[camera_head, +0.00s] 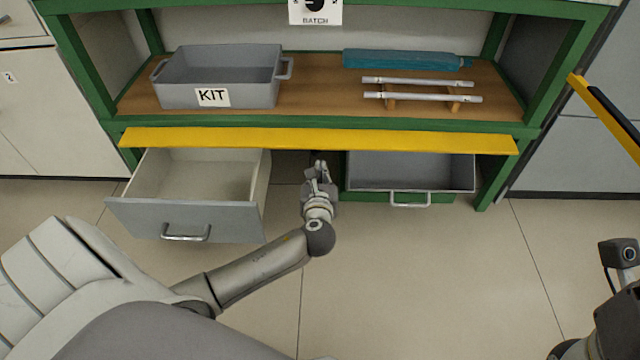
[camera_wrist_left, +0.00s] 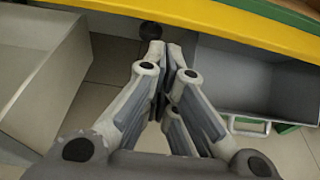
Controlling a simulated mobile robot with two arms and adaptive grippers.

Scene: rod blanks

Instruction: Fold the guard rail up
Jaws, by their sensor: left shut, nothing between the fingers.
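The guard rail (camera_head: 318,141) is a long yellow strip along the front edge of the green-framed bench, below the level of the wooden shelf. It also crosses the top of the left wrist view (camera_wrist_left: 215,24). My left gripper (camera_head: 318,165) is just below and in front of the rail's middle, between the two drawers. Its fingers (camera_wrist_left: 166,50) are shut and empty, with tips close to the rail's lower edge; I cannot tell whether they touch it. A dark round knob (camera_wrist_left: 151,31) shows beyond the tips. My right gripper's fingers are out of view.
A pale drawer (camera_head: 186,216) stands open left of my left gripper, and a grey drawer (camera_head: 410,185) is open to the right. On the shelf are a grey KIT bin (camera_head: 180,97), a blue bundle (camera_head: 400,59) and two rods (camera_head: 420,97) on wooden supports. Floor in front is clear.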

